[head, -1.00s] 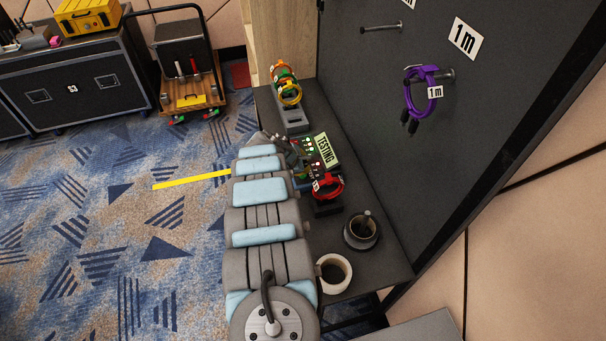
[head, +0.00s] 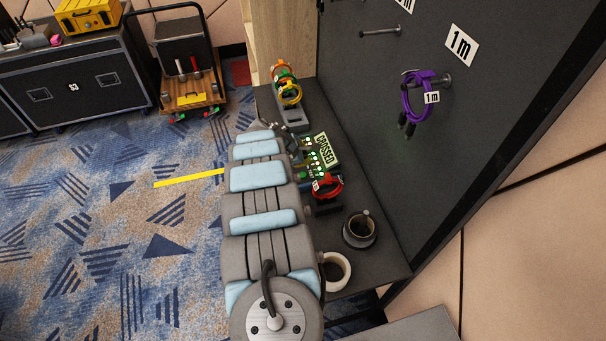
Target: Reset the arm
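My arm (head: 258,221) runs up the middle of the head view, along the left edge of a dark bench. Its far end lies beside a tester (head: 317,154) with lit green lights and a label that seems to read CROSSED. My gripper, at the far end of the arm, is largely hidden by the arm links, and its fingers cannot be made out. A red cable coil (head: 327,187) sits at the near side of the tester.
The bench (head: 372,262) also holds a rack with orange and yellow coils (head: 288,92), a dark cup (head: 360,229) and a white-rimmed cup (head: 337,271). A purple coil (head: 416,97) hangs on a wall peg. Carpet (head: 110,260) at left is open.

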